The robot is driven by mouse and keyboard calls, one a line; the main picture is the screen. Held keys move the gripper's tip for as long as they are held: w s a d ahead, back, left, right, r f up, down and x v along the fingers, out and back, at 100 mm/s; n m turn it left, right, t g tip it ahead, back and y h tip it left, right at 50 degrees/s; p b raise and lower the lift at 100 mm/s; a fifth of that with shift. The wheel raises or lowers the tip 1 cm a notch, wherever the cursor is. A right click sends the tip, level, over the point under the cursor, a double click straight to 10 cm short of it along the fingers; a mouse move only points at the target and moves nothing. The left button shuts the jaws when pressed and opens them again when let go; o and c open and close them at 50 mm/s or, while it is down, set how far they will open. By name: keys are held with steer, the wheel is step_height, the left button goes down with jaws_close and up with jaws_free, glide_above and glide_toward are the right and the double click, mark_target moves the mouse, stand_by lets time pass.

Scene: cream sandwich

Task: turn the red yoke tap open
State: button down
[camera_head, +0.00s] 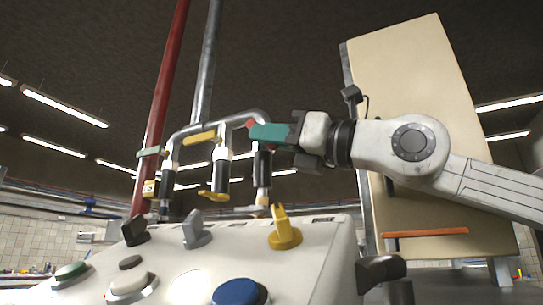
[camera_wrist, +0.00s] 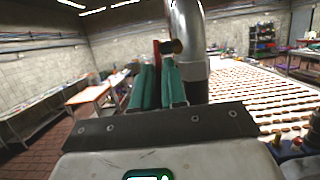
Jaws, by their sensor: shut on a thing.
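The red yoke tap (camera_head: 250,124) is on the rightmost branch of the grey pipe manifold. Only a small red end shows past my fingers. It also shows in the wrist view (camera_wrist: 156,50) as a red strip at the tips of my teal fingers, next to a brass fitting (camera_wrist: 172,46). My gripper (camera_head: 264,132) reaches in from the right, with its teal fingers shut on the red tap. In the wrist view my gripper (camera_wrist: 159,70) has its two fingers close together. The rest of the handle is hidden by the fingers, so its angle is unclear.
A control panel (camera_head: 315,254) with knobs and buttons stands below. A large cream panel (camera_head: 405,70) rises behind my arm. A thick pipe (camera_wrist: 190,45) stands close to my fingers.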

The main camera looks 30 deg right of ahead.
steer(key=shift+w+f+t+b, duration=0.1)
steer(key=shift+f+t+b, duration=0.2)
steer(key=shift+b, duration=0.45)
steer(key=shift+r+y, duration=0.2)
steer(key=shift+y, duration=0.1)
steer(key=c, duration=1.3)
jaws_free()
steer(key=shift+o, duration=0.2)
steer(key=shift+r, duration=0.1)
steer(key=p, duration=0.3)
steer(key=shift+r+p, duration=0.3)
steer(key=shift+r, duration=0.05)
steer(key=shift+d+r+g+h+p, duration=0.1)
steer(key=shift+g+h+p, duration=0.45)
steer(key=shift+p, duration=0.5)
steer(key=g+p, duration=0.1)
steer(key=p, duration=0.4)
steer(key=g+h+p, duration=0.1)
steer(key=p, duration=0.4)
steer(key=shift+s+d+r+h, duration=0.15)
steer(key=shift+s+r+h, duration=0.1)
steer(key=shift+s+r, duration=0.15)
